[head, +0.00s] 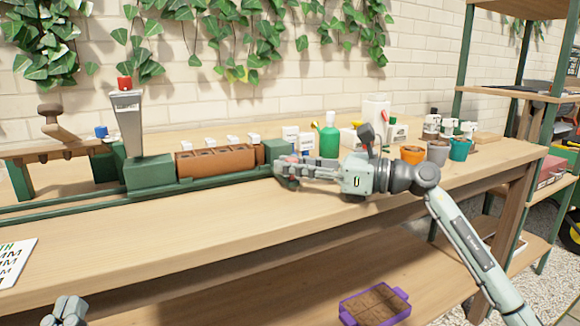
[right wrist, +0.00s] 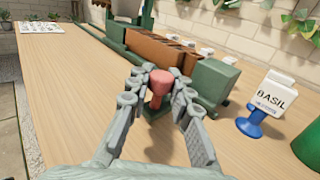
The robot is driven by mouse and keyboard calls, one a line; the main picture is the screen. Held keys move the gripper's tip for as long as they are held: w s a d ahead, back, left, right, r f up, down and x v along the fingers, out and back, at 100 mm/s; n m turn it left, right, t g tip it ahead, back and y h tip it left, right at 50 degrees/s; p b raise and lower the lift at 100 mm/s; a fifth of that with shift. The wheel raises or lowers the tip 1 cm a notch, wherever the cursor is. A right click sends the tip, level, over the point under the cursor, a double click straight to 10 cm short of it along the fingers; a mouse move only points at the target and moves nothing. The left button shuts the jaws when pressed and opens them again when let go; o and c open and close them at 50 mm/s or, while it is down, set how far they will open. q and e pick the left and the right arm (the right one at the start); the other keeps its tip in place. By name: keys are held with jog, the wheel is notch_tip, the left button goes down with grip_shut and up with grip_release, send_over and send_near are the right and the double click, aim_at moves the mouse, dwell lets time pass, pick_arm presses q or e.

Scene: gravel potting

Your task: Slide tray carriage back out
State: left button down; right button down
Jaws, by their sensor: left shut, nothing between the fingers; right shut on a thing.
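The tray carriage holds a brown tray (head: 215,160) with several compartments and sits on the green rail (head: 90,203), right of the hopper (head: 128,122). The tray also shows in the right wrist view (right wrist: 150,47), with a green end block (right wrist: 211,80) beside it. My right gripper (head: 281,171) is at the right end of the carriage. In the right wrist view its fingers (right wrist: 158,74) are shut around a red knob (right wrist: 159,84) on a green base, and they partly hide it. My left gripper (head: 66,311) is shut and empty at the bottom left, away from the carriage.
A basil-labelled white tag (right wrist: 273,95) on a blue stand (right wrist: 251,122) is close to the carriage end. A purple tray (head: 375,306) lies below. The bench front (head: 180,235) is clear.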

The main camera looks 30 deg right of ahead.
jog(key=c, duration=1.3)
grip_release()
jog(key=v, duration=1.2)
